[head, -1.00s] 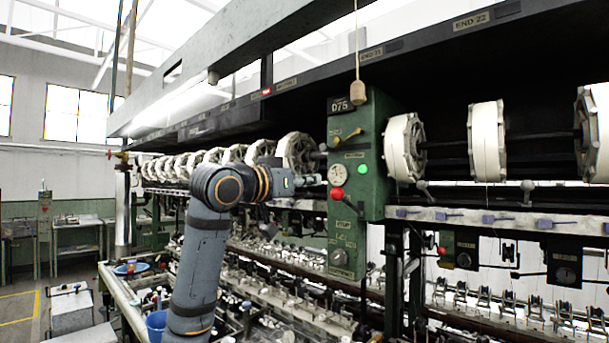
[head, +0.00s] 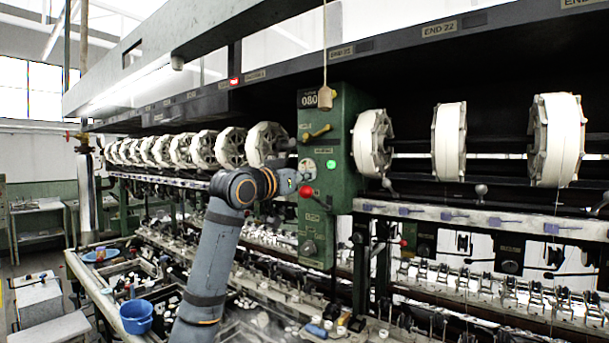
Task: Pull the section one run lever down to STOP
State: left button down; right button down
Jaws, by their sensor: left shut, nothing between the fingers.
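A green control box (head: 343,170) stands in the middle of the head view. On it, a lever with a red ball knob (head: 306,191) sticks out below a pale round dial (head: 308,168). A yellow-handled lever (head: 318,132) sits higher on the box. I cannot read which label marks the run lever. My left gripper (head: 301,180) is shut and empty, just above and left of the red knob. Whether it touches the knob cannot be told. My right gripper is not in view.
White reels (head: 448,141) line the machine on both sides of the box. A wooden pull (head: 325,97) hangs on a cord before the box. A green lamp (head: 331,165) glows beside the dial. A blue bucket (head: 136,317) stands at the lower left.

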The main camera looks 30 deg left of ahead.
aim_at(302, 195)
pick_arm(q)
jog(key=shift+f+b, duration=0.3)
jog(key=shift+f, duration=0.2)
jog(key=shift+d, duration=0.1)
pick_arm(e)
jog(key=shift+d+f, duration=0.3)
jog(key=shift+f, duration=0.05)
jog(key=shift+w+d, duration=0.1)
